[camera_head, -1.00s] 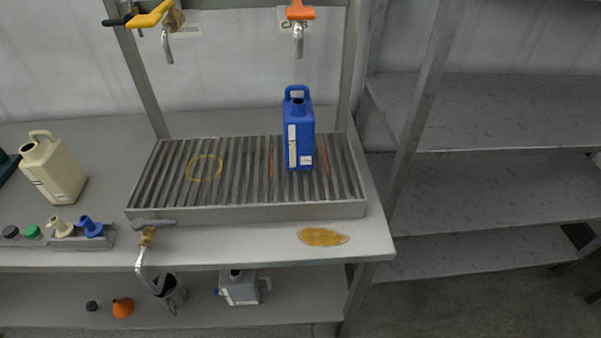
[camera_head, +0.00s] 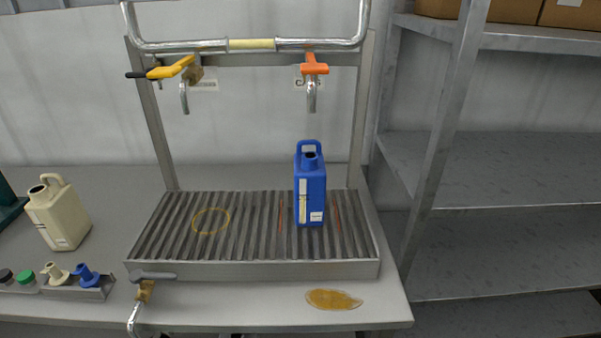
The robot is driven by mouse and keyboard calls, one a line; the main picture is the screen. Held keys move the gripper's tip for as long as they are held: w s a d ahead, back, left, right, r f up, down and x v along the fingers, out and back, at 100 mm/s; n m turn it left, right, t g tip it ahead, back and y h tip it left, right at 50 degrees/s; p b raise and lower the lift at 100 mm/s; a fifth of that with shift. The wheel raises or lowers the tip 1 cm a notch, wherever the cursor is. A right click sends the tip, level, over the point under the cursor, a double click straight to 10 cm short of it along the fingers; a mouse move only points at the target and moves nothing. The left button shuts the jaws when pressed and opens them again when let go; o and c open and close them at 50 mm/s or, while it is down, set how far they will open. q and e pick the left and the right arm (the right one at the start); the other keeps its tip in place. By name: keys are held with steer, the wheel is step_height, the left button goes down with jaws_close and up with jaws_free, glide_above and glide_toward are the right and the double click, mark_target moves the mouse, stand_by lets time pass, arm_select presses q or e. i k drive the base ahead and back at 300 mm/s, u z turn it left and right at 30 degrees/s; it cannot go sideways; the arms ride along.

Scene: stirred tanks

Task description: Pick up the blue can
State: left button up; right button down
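The blue can (camera_head: 311,193) stands upright on the right part of the slatted metal drip grate (camera_head: 160,239). It has a handle on top, a dark open mouth and white labels on its side. It is below the tap with the orange handle (camera_head: 313,66) and stands apart from it. Neither of my grippers is in view.
A cream can (camera_head: 60,215) stands at the left of the bench. A tray of caps (camera_head: 91,292) lies in front of it. A yellow-brown puddle (camera_head: 333,299) is on the front edge. A tap with a yellow handle (camera_head: 172,70) hangs left. Grey shelves (camera_head: 500,170) stand right.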

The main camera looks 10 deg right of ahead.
mark_target(310, 175)
steer(key=z, duration=0.5)
steer(key=k, duration=1.05)
steer(key=u, duration=0.65)
steer(key=i, duration=1.55)
steer(key=z, duration=0.45)
